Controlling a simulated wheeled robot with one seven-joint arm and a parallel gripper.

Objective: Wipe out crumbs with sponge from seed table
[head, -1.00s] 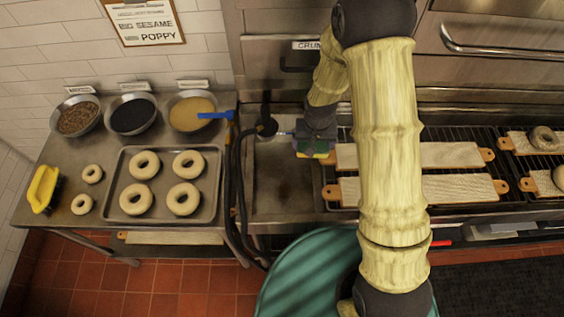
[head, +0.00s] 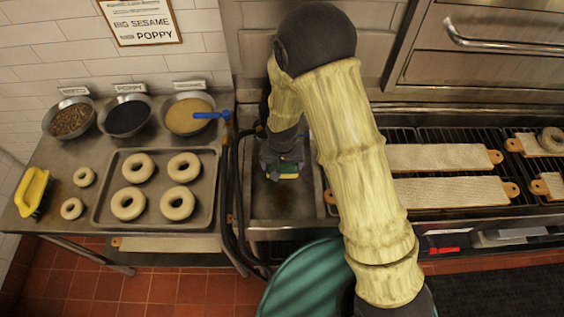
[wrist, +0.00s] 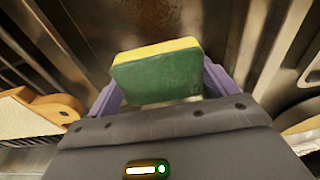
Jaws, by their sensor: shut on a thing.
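My gripper (head: 282,162) is shut on the sponge. In the wrist view the sponge (wrist: 158,75) is a green and yellow block between my purple fingers. In the head view my gripper is low over the bare metal counter between the seed table and the grill; I cannot tell whether the sponge touches it. The seed table (head: 75,158) is the metal table at the left, to the left of my gripper. I cannot make out crumbs on it for certain.
A tray (head: 205,215) of bagels, loose bagels, a yellow object (head: 34,190) and bowls of brown, black (head: 127,117) and tan seeds (head: 188,117) with a blue-handled tool (head: 212,115) crowd the table. Dark hoses (head: 238,200) run between table and counter. Boards (head: 445,190) lie on the grill.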

